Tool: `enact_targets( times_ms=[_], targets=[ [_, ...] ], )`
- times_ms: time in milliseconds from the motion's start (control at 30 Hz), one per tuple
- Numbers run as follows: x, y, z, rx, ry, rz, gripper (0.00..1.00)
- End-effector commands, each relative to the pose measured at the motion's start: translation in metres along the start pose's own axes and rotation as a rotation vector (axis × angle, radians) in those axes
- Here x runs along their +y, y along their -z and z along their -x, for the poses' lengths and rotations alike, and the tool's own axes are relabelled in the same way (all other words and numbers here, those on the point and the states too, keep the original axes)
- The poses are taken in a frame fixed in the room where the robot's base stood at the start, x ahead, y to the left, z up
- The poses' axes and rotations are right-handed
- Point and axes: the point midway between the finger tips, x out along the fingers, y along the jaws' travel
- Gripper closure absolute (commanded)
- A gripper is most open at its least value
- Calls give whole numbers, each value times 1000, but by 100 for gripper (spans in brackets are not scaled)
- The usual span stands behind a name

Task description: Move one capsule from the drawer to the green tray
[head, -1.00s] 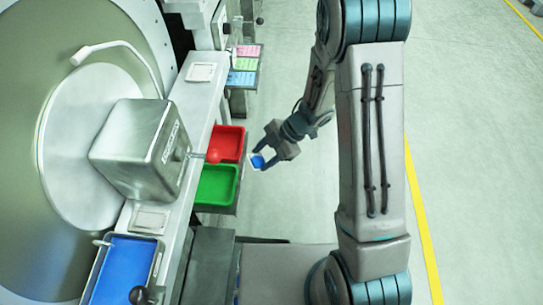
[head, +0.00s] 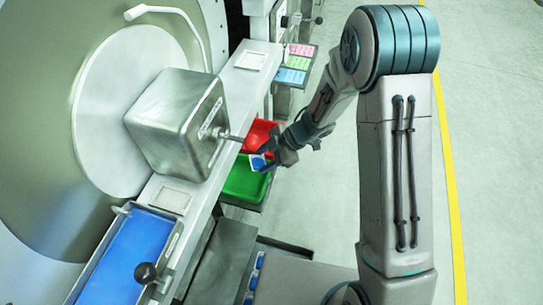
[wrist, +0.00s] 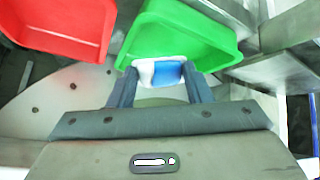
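My gripper (head: 262,161) is shut on a blue-and-white capsule (head: 257,163), which also shows between the two fingers in the wrist view (wrist: 168,72). The green tray (head: 246,184) sits beside the machine's ledge, and the capsule appears at its upper right edge in the head view. In the wrist view the green tray (wrist: 185,30) lies just beyond the fingertips, with the capsule overlapping its near wall. The capsule's height above the tray is hard to tell. Several small blue things (head: 255,275) show in a narrow dark opening low in the head view, possibly the drawer.
A red tray (head: 258,136) adjoins the green one, also seen in the wrist view (wrist: 60,25). A metal box (head: 170,120) with a projecting rod stands beside the trays. A blue-bottomed bin (head: 125,260) is at lower left. Open floor lies to the right.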

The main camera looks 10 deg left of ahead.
Motion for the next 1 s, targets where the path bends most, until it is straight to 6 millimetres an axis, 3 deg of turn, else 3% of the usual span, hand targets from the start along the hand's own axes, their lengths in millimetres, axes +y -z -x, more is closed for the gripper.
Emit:
enact_targets(
  times_ms=[300,400,767,1000],
  targets=[
    [0,0,-2,-1,0,1,60],
    [0,-1,-2,-1,0,1,30],
    [1,0,4,-1,-2,0,30],
    [2,2,49,-3,-4,1,30]
  ],
)
